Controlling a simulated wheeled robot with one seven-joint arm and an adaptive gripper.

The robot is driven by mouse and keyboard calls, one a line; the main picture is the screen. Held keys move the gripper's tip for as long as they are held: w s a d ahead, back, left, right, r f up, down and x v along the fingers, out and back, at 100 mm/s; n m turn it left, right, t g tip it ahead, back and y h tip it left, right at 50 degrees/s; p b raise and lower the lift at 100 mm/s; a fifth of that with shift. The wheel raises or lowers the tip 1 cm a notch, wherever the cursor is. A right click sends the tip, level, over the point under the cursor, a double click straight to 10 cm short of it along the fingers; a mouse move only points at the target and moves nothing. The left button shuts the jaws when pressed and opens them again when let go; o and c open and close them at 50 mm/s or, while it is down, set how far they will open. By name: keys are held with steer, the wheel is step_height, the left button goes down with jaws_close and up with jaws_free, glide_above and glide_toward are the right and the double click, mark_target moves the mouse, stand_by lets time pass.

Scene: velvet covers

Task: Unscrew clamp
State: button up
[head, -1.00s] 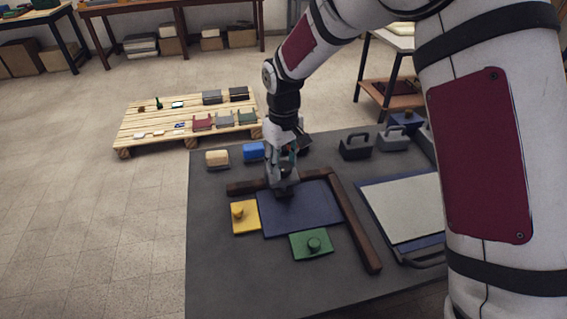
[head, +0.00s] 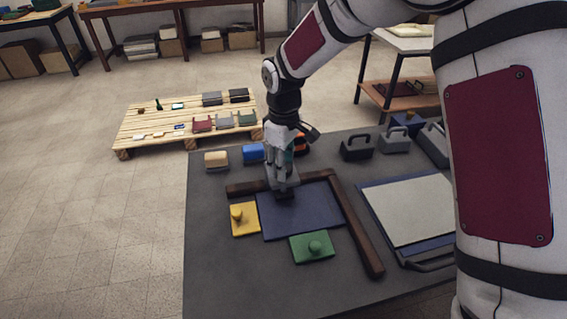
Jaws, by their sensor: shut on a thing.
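My gripper (head: 284,188) points down at the back edge of the dark blue panel (head: 305,216), beside the back bar of the brown L-shaped frame (head: 355,230). It is shut on a small dark part, which I take to be the clamp (head: 285,196). The fingers hide most of it, so its shape and any thread cannot be made out. A yellow plate with a round knob (head: 244,225) lies at the panel's left side. A green plate with a round knob (head: 311,249) lies at its front edge.
Tan (head: 216,161) and blue (head: 252,153) blocks stand behind the frame, with an orange item (head: 301,143) close to my wrist. Dark (head: 356,149) and grey (head: 394,142) handled blocks stand back right. A pale board (head: 408,208) lies right. The grey table's (head: 225,280) front left is clear.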

steer(key=o, duration=1.2)
steer(key=shift+c, duration=0.2)
step_height(320, 180, up, 12)
